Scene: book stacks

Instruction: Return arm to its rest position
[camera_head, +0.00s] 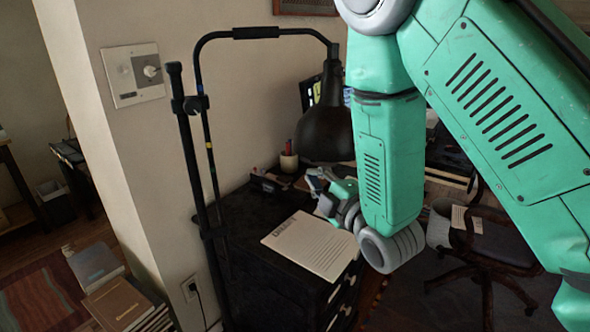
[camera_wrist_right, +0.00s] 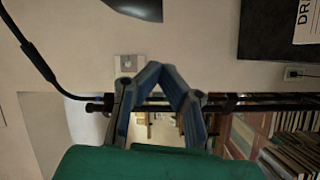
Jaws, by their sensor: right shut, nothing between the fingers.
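My right arm (camera_head: 375,150), green with grey joints, reaches in from the upper right of the head view and bends down over the black desk. My right gripper (camera_head: 318,182) is small and partly hidden behind its own wrist, in front of the desk's back part. In the right wrist view, the gripper (camera_wrist_right: 158,68) has its two blue-grey fingers meeting at the tips in a peak, shut with nothing held. My left gripper is in neither view.
A black floor lamp (camera_head: 326,125) stands close behind my right gripper, its pole (camera_head: 195,190) to the left. A printed sheet (camera_head: 312,245) lies on the black desk (camera_head: 262,290). A chair (camera_head: 490,245) stands right. Book stacks (camera_head: 118,303) are on the floor at lower left.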

